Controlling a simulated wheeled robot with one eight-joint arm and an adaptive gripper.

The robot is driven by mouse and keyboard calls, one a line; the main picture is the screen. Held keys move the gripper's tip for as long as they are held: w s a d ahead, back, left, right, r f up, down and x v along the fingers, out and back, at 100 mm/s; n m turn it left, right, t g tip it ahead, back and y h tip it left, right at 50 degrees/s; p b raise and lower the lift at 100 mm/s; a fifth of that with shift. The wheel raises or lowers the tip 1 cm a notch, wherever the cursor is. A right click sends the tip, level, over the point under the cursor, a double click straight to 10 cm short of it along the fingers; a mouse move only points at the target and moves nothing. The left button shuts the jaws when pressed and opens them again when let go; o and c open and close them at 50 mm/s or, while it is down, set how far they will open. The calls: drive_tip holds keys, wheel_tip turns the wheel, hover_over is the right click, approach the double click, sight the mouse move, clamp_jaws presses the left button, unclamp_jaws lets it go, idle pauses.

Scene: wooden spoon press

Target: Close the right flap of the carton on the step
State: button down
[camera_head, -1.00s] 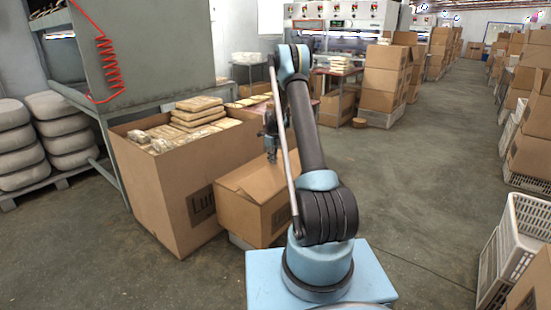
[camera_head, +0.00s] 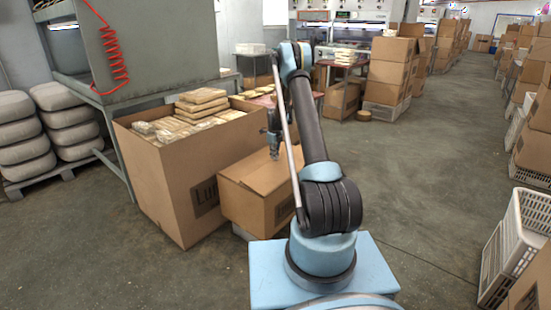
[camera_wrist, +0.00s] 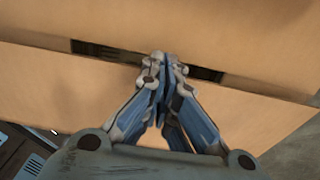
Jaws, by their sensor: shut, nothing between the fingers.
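The carton (camera_head: 243,207) is a small brown box standing low on the floor area beside a bigger box. In the head view its top looks nearly flat, partly hidden by my arm. In the wrist view two cardboard panels, an upper one (camera_wrist: 150,25) and a lower one (camera_wrist: 70,85), lie with a narrow dark gap between them. I cannot tell which one is the right flap. My gripper (camera_wrist: 162,70) is shut and empty, its tips over the gap. In the head view my gripper (camera_head: 273,154) points down at the carton's top; contact is unclear.
A large open box (camera_head: 170,185) full of wrapped bundles stands close to the carton's left. A grey metal machine (camera_head: 150,45) is behind it. Stacked cartons (camera_head: 390,70) stand farther back. White crates (camera_head: 515,240) are at the right. The floor between is clear.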

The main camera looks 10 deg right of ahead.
drive_tip(key=shift+r, duration=0.15)
drive_tip(key=shift+d+r, duration=0.1)
drive_tip(key=shift+r, duration=0.2)
drive_tip(key=w+a+r, duration=0.6)
drive_tip(key=r, duration=0.1)
drive_tip(key=t+y, duration=0.1)
approach(277, 163)
drive_tip(key=f, duration=0.4)
drive_tip(key=w+f, duration=0.1)
drive_tip(key=f, duration=0.2)
drive_tip(key=shift+w+a, duration=0.1)
drive_tip(key=shift+a, duration=0.3)
idle(0.3)
